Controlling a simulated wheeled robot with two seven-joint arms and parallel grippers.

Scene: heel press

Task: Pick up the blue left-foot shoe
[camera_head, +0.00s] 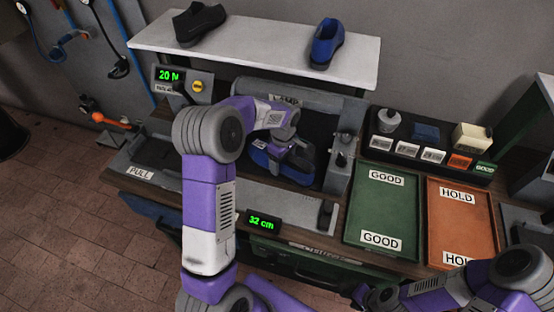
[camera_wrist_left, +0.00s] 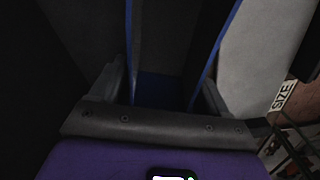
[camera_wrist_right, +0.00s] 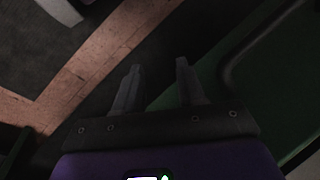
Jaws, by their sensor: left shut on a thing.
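A blue shoe (camera_head: 303,175) is in the clamp bay of the bench, mostly covered by my left gripper (camera_head: 288,155). My left gripper is shut on this shoe; in the left wrist view a dark shoe opening with blue edges (camera_wrist_left: 160,88) lies between the fingers. I cannot tell whether the shoe touches the surface below. Another blue shoe (camera_head: 325,44) stands on the white shelf, and a black shoe (camera_head: 200,22) stands at its left. My right gripper (camera_wrist_right: 160,85) is open and empty, low at the bench's front edge beside the green tray.
The white shelf (camera_head: 255,60) runs behind the bench. The green GOOD tray (camera_head: 383,210) and orange HOLD tray (camera_head: 462,220) are empty at right. A black rack (camera_head: 430,160) with small items stands behind them. A "32 cm" display (camera_head: 263,222) sits at the front.

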